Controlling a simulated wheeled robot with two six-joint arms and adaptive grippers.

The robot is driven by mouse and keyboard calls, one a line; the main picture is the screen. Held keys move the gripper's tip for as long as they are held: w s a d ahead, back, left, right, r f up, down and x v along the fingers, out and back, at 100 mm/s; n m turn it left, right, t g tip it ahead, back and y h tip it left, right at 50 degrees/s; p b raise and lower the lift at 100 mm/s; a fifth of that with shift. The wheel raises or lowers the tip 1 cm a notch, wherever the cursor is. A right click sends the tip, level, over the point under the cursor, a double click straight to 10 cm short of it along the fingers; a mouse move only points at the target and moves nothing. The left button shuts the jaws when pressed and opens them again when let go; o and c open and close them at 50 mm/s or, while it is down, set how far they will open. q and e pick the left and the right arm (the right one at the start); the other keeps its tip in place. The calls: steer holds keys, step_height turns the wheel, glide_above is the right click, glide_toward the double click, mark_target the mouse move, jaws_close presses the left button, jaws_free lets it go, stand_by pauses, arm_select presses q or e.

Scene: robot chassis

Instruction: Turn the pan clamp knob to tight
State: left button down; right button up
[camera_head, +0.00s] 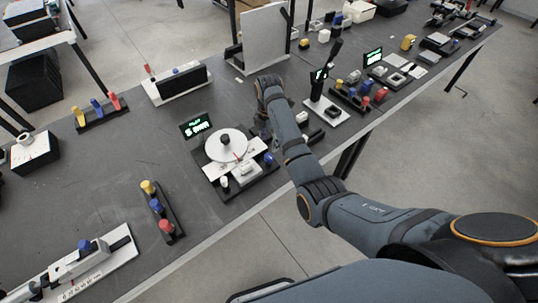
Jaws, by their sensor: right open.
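A device with a round white disc (225,146) stands on the dark bench near the middle of the view. A small dark knob (226,140) sits at the disc's centre. A small blue knob (268,158) is at the device's right side. Which of these is the pan clamp knob I cannot tell. A display with green text (196,126) stands behind the disc. My right gripper (262,124) is open, pointing down just to the right of the disc, apart from both knobs as far as I can see. Its fingers are small and partly hidden by the wrist. My left gripper is out of view.
A rack with yellow, blue and red pieces (159,207) lies left of the device. A black joystick unit (321,98) and another coloured rack (353,100) stand to the right. A white upright panel (264,38) is behind. The bench left of the device is mostly clear.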

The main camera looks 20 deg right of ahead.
mark_target(269, 156)
step_height(269, 156, down, 10)
steer(key=shift+r, duration=0.25)
steer(key=shift+c, duration=0.3)
steer(key=c, duration=1.1)
steer(key=shift+p, duration=0.3)
